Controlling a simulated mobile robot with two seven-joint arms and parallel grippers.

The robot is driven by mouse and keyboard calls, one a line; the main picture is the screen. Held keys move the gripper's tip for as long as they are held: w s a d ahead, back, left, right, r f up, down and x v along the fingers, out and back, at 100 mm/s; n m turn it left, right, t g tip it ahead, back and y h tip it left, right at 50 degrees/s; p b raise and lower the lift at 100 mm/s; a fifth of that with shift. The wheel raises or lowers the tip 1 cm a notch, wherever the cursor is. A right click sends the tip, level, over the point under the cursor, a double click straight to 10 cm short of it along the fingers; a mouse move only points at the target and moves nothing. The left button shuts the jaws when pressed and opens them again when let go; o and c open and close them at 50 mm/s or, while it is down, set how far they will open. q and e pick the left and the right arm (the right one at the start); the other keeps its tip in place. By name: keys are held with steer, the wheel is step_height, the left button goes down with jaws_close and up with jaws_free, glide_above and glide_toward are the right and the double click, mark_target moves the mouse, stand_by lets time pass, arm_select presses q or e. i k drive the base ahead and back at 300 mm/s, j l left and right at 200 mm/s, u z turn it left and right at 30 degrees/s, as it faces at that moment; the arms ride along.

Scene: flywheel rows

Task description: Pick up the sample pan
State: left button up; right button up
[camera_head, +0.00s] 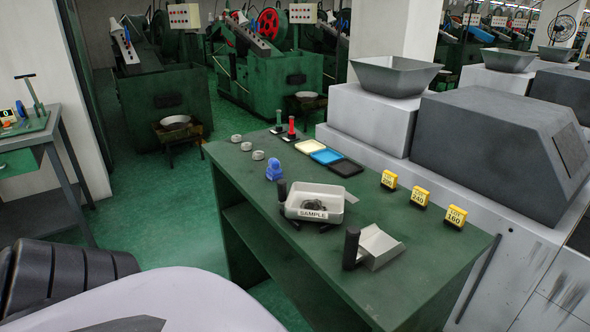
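The sample pan (333,208) is a light grey shallow tray with a SAMPLE label on its front wall. It sits upright on the green table (420,275), with small dark pieces inside. A black upright grip stands at its left end, and a short dark part shows beneath its front edge. Neither my left nor my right gripper is in view. Nothing touches the pan from above.
A metal scoop (380,246) with a black handle lies in front of the pan. A blue object (274,169) stands behind it. Yellow numbered tags (420,197) line the right side. Small coloured trays (326,156) lie farther back. Green floor (170,235) is open left of the table.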

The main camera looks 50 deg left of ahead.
mark_target(309, 202)
steer(key=k+j, duration=0.1)
steer(key=j, duration=0.4)
steer(key=k+j, duration=0.1)
steer(key=j, duration=0.95)
steer(key=k, duration=0.05)
